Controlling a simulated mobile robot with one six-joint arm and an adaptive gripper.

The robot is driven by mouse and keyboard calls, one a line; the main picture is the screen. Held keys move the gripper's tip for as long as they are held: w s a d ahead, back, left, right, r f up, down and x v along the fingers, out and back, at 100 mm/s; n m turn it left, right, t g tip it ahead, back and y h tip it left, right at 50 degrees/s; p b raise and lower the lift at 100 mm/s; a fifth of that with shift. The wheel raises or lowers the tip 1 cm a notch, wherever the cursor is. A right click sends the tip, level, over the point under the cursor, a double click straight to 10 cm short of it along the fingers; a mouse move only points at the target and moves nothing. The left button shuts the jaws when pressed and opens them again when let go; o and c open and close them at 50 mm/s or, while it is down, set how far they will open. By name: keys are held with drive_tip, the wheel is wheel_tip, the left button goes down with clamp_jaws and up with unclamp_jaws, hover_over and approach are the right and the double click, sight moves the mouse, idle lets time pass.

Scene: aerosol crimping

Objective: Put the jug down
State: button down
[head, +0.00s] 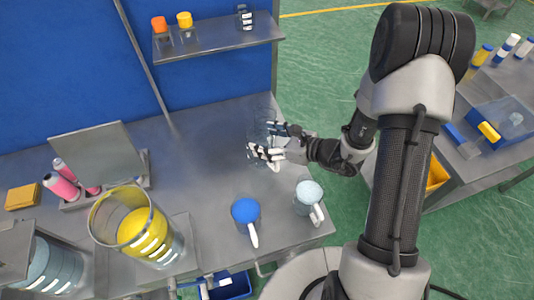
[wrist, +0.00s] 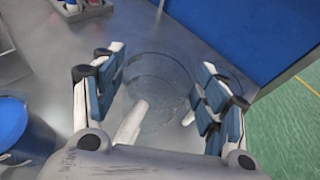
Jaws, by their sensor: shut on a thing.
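The clear, see-through jug (head: 257,130) is at the right part of the grey bench, between the fingers of my gripper (head: 266,141). In the wrist view the jug (wrist: 160,95) shows as a round transparent rim with a pale handle (wrist: 131,122) pointing back towards my palm. My gripper (wrist: 160,78) is shut on the jug, one padded finger on each side. The jug looks upright and seems empty. Its base is hard to make out, so I cannot tell whether it touches the bench.
A blue-filled jug (head: 246,212) and a pale-filled jug (head: 308,196) stand nearer on the bench (head: 185,160). A large yellow-filled vessel (head: 134,227) and a rack with pink cans (head: 62,187) are left. A shelf (head: 220,42) hangs behind. Bare bench lies left of my gripper.

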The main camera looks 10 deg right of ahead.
drive_tip(key=shift+f+b, duration=0.7)
drive_tip(key=shift+f, duration=2.25)
drive_tip(key=shift+c, duration=1.6)
unclamp_jaws()
